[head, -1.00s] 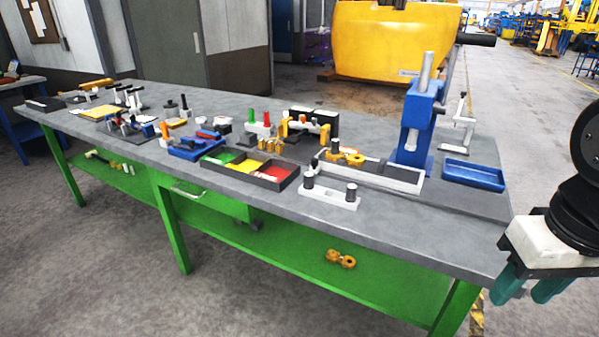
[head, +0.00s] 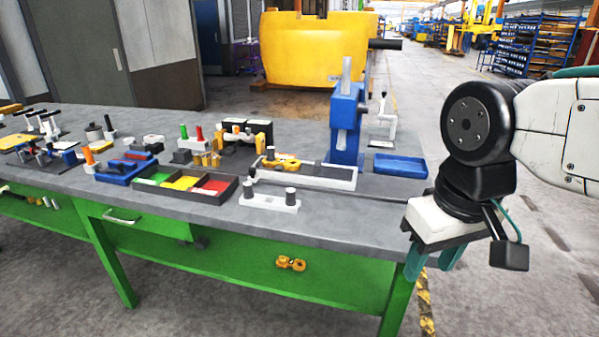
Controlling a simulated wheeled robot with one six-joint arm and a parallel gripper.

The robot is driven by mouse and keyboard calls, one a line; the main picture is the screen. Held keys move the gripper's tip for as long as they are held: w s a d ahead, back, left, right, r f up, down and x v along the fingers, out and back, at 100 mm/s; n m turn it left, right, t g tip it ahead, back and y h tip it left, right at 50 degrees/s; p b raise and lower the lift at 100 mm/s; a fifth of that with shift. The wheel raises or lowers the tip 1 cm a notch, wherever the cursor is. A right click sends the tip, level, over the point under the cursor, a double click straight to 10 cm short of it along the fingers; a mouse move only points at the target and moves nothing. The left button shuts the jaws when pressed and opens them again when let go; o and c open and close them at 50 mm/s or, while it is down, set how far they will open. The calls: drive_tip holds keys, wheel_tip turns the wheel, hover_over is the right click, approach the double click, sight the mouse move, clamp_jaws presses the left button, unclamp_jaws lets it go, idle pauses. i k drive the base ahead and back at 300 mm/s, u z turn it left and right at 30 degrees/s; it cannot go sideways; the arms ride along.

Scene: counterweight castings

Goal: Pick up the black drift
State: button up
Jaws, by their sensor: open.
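I cannot single out the black drift with certainty at this size. Dark upright pegs stand on a white block (head: 268,203) near the bench's front edge, one at each end. Another dark upright pin (head: 270,154) stands behind them by a yellow link part (head: 286,163). My gripper (head: 432,263) hangs at the right with its green fingers pointing down, apart and empty. It is in front of the bench's right end, right of the white block and touching nothing that I can see.
The grey bench (head: 330,225) carries a blue press (head: 345,125), a blue tray (head: 401,166), a black bin with green, yellow and red compartments (head: 187,183), and a blue tool holder (head: 128,172). Yellow links lie on the green lower shelf (head: 290,263). Open floor lies at right.

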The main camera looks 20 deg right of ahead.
sight(271, 156)
drive_tip(key=k, duration=0.6)
drive_tip(key=u, duration=0.65)
drive_tip(key=i, duration=1.55)
drive_tip(key=z, duration=0.45)
drive_tip(key=i, duration=0.5)
drive_tip(key=z, duration=0.45)
